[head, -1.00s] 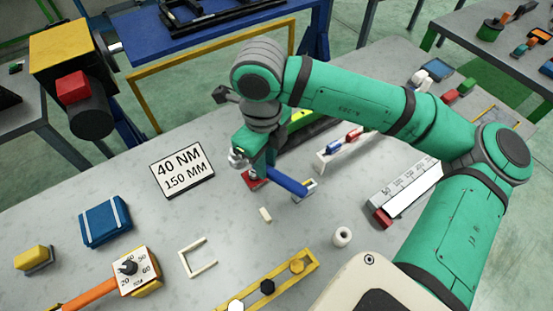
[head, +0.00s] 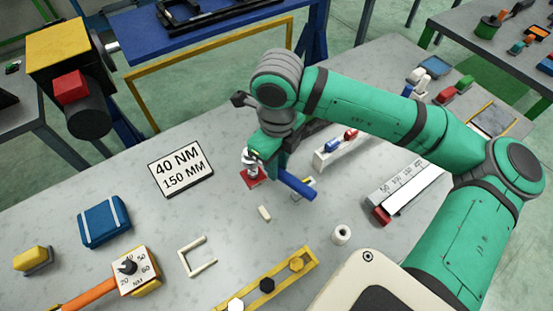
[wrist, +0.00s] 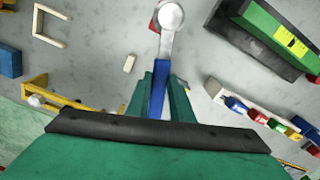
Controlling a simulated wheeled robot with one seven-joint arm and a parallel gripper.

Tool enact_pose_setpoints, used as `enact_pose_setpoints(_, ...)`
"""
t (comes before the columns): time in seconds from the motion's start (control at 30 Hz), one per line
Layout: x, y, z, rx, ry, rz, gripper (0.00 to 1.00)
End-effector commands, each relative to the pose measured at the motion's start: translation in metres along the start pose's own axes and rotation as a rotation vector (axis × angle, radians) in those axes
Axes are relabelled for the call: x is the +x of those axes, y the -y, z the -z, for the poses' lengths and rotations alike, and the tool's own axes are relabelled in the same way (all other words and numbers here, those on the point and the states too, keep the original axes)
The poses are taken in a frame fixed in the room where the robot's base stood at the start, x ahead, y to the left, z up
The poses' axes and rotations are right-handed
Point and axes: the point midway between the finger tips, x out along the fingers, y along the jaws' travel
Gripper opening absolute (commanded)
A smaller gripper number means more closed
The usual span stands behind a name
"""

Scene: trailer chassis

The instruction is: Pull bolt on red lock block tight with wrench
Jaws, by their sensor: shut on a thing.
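The wrench has a silver head (wrist: 171,17) and a blue handle (wrist: 158,88). My gripper (wrist: 160,78) is shut on the blue handle, with a green finger on each side. In the head view the handle (head: 297,186) sticks out to the lower right of my gripper (head: 280,160). The red lock block (head: 255,179) lies on the grey table just below the wrench head. Only a sliver of the block (wrist: 154,24) shows in the wrist view. The wrench head covers the bolt, so I cannot tell how it sits on it.
A "40 NM 150 MM" sign (head: 181,168) lies left of the block. A white peg (head: 264,213), a white bracket (head: 196,257) and a yellow bolt rail (head: 270,285) lie in front. A green-and-black case (wrist: 270,35) and a rack of coloured pieces (wrist: 250,112) stand close on the right.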

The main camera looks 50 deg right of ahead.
Motion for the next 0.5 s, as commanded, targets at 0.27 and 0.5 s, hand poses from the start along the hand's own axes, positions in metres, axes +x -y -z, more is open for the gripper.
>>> enact_pose_setpoints(0.27,0.023,-0.002,-0.001,-0.003,0.000,-0.002,0.00)
enact_pose_setpoints(0.5,0.037,-0.002,-0.002,-0.004,0.000,-0.001,0.00)
